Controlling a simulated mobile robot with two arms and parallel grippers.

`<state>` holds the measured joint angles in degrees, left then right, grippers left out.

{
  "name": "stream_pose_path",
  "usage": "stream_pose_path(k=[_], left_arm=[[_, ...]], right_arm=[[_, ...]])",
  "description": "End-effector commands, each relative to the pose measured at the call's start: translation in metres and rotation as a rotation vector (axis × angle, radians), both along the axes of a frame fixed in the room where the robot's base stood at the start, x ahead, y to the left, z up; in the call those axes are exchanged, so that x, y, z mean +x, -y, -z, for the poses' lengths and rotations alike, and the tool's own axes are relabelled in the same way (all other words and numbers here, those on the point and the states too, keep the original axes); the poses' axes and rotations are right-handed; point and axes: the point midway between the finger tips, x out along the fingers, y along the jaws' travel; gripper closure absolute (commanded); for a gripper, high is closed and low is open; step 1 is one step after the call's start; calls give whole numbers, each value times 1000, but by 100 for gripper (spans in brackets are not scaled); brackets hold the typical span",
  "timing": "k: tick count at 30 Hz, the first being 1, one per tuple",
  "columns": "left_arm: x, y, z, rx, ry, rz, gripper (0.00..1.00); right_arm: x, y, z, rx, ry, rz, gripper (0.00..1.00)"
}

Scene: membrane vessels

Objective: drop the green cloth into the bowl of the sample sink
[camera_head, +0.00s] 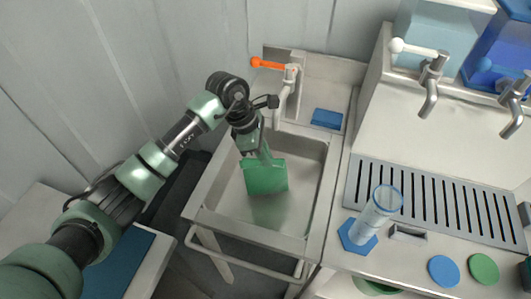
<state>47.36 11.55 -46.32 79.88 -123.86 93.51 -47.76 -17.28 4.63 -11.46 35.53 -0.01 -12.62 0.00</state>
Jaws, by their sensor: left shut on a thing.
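The green cloth (265,178) hangs from my left gripper (262,155), which is shut on its top edge. The cloth is over the bowl of the sample sink (310,160), near the middle of the bowl as seen from above. A blurry green reflection shows on the bowl floor below it, so the cloth looks to be held above the floor; the exact height I cannot tell. My right gripper is not in view.
A tap with an orange lever (268,64) stands behind the bowl. A blue sponge-like block (327,118) lies on the sink's back ledge. To the right are a slotted drain grate (440,205), a clear cylinder (375,215), and blue (443,270) and green (484,268) discs.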

Motion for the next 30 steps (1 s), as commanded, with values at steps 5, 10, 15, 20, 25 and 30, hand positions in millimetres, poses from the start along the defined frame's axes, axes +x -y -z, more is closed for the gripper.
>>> stream_pose_path(k=[5, 10, 15, 20, 25, 30], left_arm=[[0, 0, 0, 0, 0, 0, 100], [0, 0, 0, 0, 0, 0, 67], [0, 0, 0, 0, 0, 0, 67], [0, 0, 0, 0, 0, 0, 39], [0, 0, 0, 0, 0, 0, 39], [0, 0, 0, 0, 0, 0, 13]], right_arm=[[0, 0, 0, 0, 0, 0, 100], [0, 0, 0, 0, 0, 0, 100], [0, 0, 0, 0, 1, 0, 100], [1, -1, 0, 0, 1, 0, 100], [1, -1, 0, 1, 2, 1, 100], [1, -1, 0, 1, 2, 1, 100]])
